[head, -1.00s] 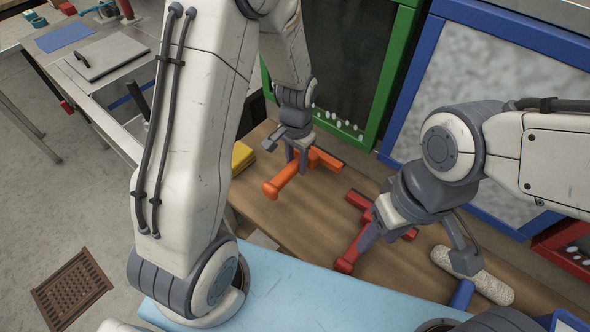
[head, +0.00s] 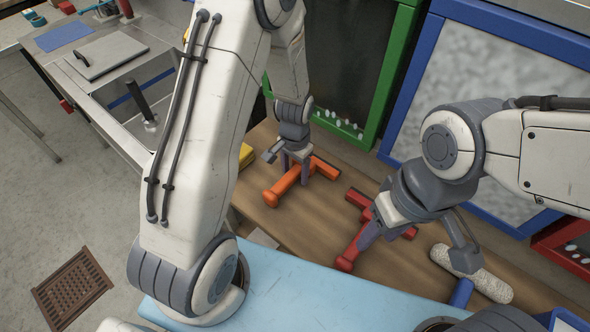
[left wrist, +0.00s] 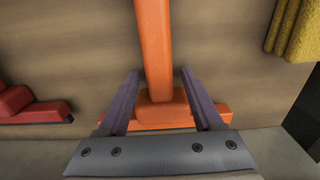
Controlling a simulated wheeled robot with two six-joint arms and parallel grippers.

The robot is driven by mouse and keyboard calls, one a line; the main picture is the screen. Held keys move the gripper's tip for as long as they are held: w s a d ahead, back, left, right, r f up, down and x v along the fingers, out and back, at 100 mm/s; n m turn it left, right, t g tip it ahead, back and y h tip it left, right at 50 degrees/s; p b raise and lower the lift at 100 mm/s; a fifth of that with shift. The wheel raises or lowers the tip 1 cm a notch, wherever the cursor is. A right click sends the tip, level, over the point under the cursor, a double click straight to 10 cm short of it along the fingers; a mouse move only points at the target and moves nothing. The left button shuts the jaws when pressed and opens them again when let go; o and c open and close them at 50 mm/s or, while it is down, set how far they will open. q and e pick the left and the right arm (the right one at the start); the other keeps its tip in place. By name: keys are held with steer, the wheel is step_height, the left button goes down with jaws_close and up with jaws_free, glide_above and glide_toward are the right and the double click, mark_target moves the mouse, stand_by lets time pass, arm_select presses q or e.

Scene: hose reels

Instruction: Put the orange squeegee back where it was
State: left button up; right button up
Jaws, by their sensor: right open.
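The orange squeegee (head: 288,186) lies on the wooden bench, its crossbar toward the back right and its handle toward the front left. My left gripper (head: 296,172) is down over it, with one finger on each side of the block where handle and crossbar meet. In the left wrist view the fingers (left wrist: 160,85) stand slightly apart from the orange squeegee (left wrist: 155,45), and the gripper looks open. My right gripper (head: 415,238) is open over the red squeegee (head: 352,252), whose handle shows to its left.
A white roller with a blue handle (head: 490,284) lies right of the red squeegee. Green and blue framed panels stand behind. A light blue surface (head: 330,300) is in front.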

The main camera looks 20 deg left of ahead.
mark_target(295, 170)
arm_select(q)
step_height(295, 170, up, 12)
steer(key=s+d+r+m, duration=0.1)
steer(key=s+d+r, duration=0.1)
steer(key=s, duration=0.5)
steer(key=s+d+r+m, duration=0.1)
steer(key=s+d+r, duration=0.2)
steer(key=s+d, duration=0.2)
steer(key=s+d+r+m+h, duration=0.1)
steer(key=s+d+r, duration=0.2)
steer(key=s, duration=0.6)
steer(key=shift+d, duration=0.75)
steer(key=shift+w+r, duration=0.1)
